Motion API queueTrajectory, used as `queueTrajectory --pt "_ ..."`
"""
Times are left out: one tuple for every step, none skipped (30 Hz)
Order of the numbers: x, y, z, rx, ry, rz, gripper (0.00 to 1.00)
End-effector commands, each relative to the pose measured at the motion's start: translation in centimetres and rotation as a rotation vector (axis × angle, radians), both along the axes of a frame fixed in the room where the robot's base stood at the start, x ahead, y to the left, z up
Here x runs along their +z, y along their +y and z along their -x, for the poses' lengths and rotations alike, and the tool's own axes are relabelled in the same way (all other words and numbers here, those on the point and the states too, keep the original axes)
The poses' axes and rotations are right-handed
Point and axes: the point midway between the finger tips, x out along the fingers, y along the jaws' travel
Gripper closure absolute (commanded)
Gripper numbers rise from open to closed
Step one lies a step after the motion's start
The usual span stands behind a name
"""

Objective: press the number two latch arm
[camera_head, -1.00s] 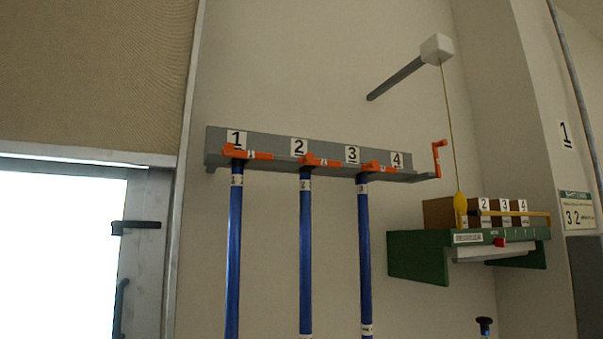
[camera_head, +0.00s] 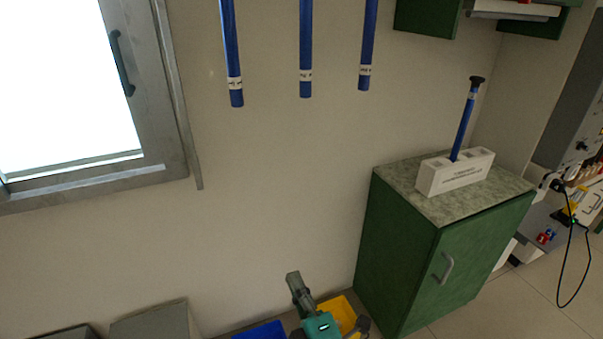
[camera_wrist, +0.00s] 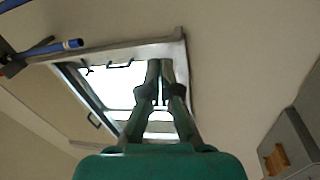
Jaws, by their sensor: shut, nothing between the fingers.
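The latch arms, including number two, are outside the head view. Three blue rods hang there with only their lower ends visible: left (camera_head: 231,50), middle (camera_head: 306,50) and right (camera_head: 369,45). The middle one hung beneath the number 2 latch earlier. My gripper (camera_head: 293,276) is low in the head view, well below the rod ends and apart from them. In the wrist view its fingers (camera_wrist: 160,70) are together with nothing between them, pointing toward the bright window. A blue rod end (camera_wrist: 68,45) shows at the upper left there, away from the fingers.
A green cabinet (camera_head: 400,250) stands right, bearing a white holder (camera_head: 457,175) with one upright blue rod (camera_head: 464,125). Yellow (camera_head: 345,312) and blue (camera_head: 262,331) bins lie low near my gripper. A window (camera_head: 65,90) is left. The wall between is clear.

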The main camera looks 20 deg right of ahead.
Motion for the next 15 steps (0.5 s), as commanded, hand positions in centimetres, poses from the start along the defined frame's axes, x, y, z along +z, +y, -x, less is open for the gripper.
queueTrajectory --pt "1.4 0.2 -1.1 -0.011 -0.023 0.036 1.0" --pt "2.1 0.3 -1.7 -0.02 -0.033 0.061 1.0" --pt "3.1 0.4 -2.4 -0.03 -0.047 0.095 1.0" --pt "3.8 0.5 -2.9 -0.04 -0.056 0.118 1.0" --pt "4.6 0.6 -3.4 -0.049 -0.065 0.141 1.0" --pt "5.5 0.7 -4.1 -0.061 -0.077 0.172 1.0" --pt "6.3 0.8 -4.6 -0.071 -0.086 0.197 1.0" --pt "7.1 0.9 -5.1 -0.082 -0.097 0.22 1.0" --pt "8.1 1.0 -5.7 -0.095 -0.108 0.249 1.0" --pt "8.9 1.1 -6.1 -0.106 -0.115 0.271 1.0" --pt "9.8 1.1 -6.6 -0.118 -0.124 0.294 1.0" --pt "10.9 1.2 -7.1 -0.134 -0.135 0.323 1.0" --pt "11.8 1.3 -7.5 -0.146 -0.144 0.345 1.0" --pt "12.6 1.3 -7.8 -0.157 -0.152 0.365 1.0" --pt "13.7 1.4 -8.3 -0.175 -0.162 0.393 1.0"
